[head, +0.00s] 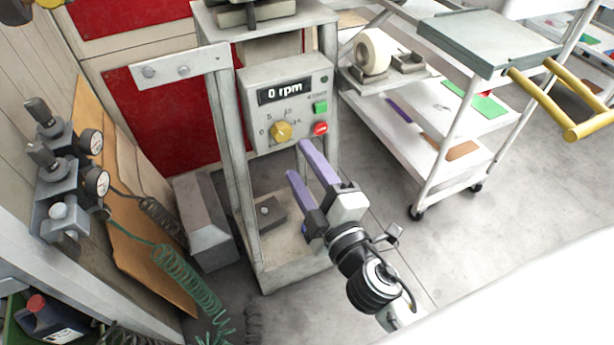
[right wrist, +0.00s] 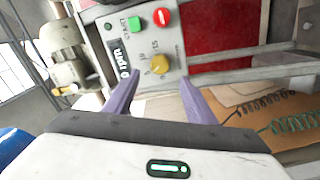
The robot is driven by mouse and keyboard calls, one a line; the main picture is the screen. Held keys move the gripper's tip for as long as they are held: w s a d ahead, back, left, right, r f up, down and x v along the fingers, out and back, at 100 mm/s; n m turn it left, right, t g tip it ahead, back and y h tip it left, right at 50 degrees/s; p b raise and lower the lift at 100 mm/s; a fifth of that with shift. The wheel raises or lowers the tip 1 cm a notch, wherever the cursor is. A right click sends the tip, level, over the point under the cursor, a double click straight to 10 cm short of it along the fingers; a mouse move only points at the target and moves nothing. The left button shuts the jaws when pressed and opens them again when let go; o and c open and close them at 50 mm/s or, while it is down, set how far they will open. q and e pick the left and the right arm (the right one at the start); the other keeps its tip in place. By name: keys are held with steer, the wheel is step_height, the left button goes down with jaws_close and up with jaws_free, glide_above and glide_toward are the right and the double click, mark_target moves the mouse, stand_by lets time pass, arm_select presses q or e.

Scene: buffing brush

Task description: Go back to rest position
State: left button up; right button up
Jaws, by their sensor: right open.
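My right gripper (head: 303,167) is open and empty, its two purple fingers apart in front of the machine's stand. In the right wrist view its fingers (right wrist: 155,97) also stand apart with nothing between them. The control box (head: 287,101) shows "0 rpm" on its display, with a yellow knob (head: 281,131), a green button (head: 320,108) and a red button (head: 320,128). In the head view the right fingertips are just below the box; I cannot tell whether they touch it. My left gripper is not in view.
A white shelf cart (head: 440,165) with a yellow handle (head: 560,105) stands at the right. Pressure gauges (head: 90,142) and a coiled green hose (head: 180,270) are at the left. A grey block (head: 205,220) stands beside the machine's stand.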

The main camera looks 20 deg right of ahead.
steer(key=shift+s, duration=1.05)
steer(key=s+d+f+m+g+h, duration=0.4)
steer(key=s+d+f+m+g, duration=0.25)
steer(key=d+f+m, duration=0.3)
steer(key=s+a+f+m+g+y, duration=0.1)
steer(key=s+a+f+g+y, duration=0.2)
steer(key=s, duration=0.4)
steer(key=s+a+f+m+g+y, duration=0.1)
steer(key=s+f+m+g, duration=0.15)
steer(key=s+g, duration=0.3)
steer(key=w+a+f+t+y, duration=0.1)
steer(key=w+a+f+t, duration=0.1)
steer(key=f, duration=0.3)
steer(key=w+a+f+n+t+y, duration=0.1)
steer(key=a+f+t, duration=0.2)
steer(key=a+f, duration=0.1)
steer(key=shift+w+f+t, duration=0.3)
steer(key=shift+w+f, duration=0.1)
steer(key=shift+f, duration=0.45)
